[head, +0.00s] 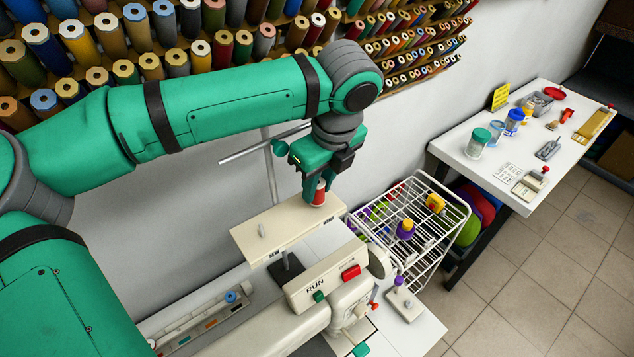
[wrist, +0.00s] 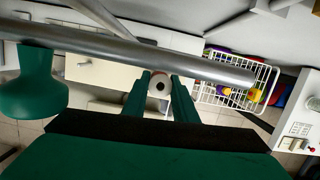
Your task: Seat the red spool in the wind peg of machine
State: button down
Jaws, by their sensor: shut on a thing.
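My gripper (head: 316,184) points down, shut on the red spool (head: 319,196). The spool is upright at the right end of the cream spool plate (head: 285,228) on the sewing machine. In the wrist view, the spool's pale top (wrist: 160,84) with a dark center hole shows between my two green fingers. The plate has a "SEW" label at its left, where a bare pale peg (head: 262,231) stands. The label at the right end seems to read "WIND". The wind peg is hidden by the spool and fingers. I cannot tell whether the spool touches the plate.
A grey metal rod (head: 262,143) crosses close behind my gripper and across the wrist view (wrist: 130,48). A white wire cart (head: 425,215) stands right of the machine. Red (head: 350,272) and green (head: 318,296) buttons sit on the machine's front. A white table (head: 530,150) is farther right.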

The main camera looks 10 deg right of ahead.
jog(key=shift+f, duration=0.6)
dwell(0.3)
jog(key=c, duration=1.4)
grip_release()
jog(key=shift+o, duration=0.9)
jog(key=o, duration=0.5)
jog(key=shift+w, duration=0.1)
jog(key=shift+v, duration=3.5)
jog(key=shift+w+a+r, duration=0.1)
jog(key=shift+w+r, duration=0.05)
